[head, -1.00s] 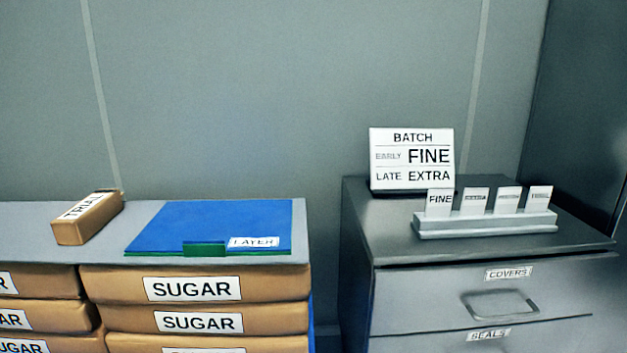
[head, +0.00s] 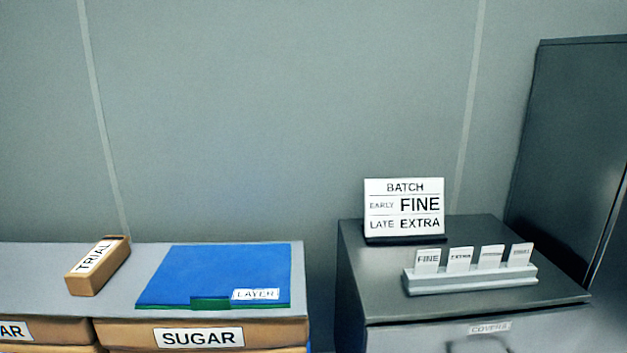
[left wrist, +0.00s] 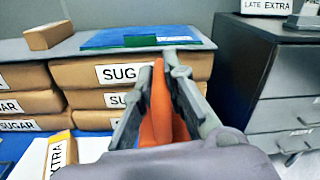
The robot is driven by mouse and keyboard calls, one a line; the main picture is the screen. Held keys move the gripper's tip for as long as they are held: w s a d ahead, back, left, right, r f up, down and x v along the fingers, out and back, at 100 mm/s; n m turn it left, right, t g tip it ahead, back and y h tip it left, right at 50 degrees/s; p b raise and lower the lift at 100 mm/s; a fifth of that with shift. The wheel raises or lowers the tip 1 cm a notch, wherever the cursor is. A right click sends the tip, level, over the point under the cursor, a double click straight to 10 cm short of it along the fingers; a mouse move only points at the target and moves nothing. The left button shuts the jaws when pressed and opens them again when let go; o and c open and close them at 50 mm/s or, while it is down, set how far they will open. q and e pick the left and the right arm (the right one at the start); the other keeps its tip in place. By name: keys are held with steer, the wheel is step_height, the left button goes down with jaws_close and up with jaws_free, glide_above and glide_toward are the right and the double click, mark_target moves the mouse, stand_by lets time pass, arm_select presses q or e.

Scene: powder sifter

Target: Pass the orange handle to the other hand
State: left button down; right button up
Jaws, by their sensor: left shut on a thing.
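The orange handle (left wrist: 160,110) shows in the left wrist view, upright between the fingers of my left gripper (left wrist: 166,72). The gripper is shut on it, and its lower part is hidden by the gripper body. The held handle is in front of the stacked sugar packs. Neither the handle nor my left gripper shows in the head view. My right gripper is in neither view.
A grey surface bears a TRIAL box (head: 98,266) and a blue LAYER sheet (head: 215,275) above SUGAR packs (head: 200,337). A dark drawer cabinet (head: 460,260) at right holds a BATCH sign (head: 404,208) and a card rack (head: 470,280). An EXTRA-labelled box (left wrist: 60,155) lies lower left.

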arm_select(q)
steer(key=r+p, duration=0.1)
steer(key=s+r+p, duration=0.1)
steer(key=r, duration=0.1)
steer(key=shift+s, duration=0.1)
steer(key=shift+s+d+r+p, duration=0.1)
steer(key=shift+s+p, duration=0.05)
steer(key=shift+p, duration=0.15)
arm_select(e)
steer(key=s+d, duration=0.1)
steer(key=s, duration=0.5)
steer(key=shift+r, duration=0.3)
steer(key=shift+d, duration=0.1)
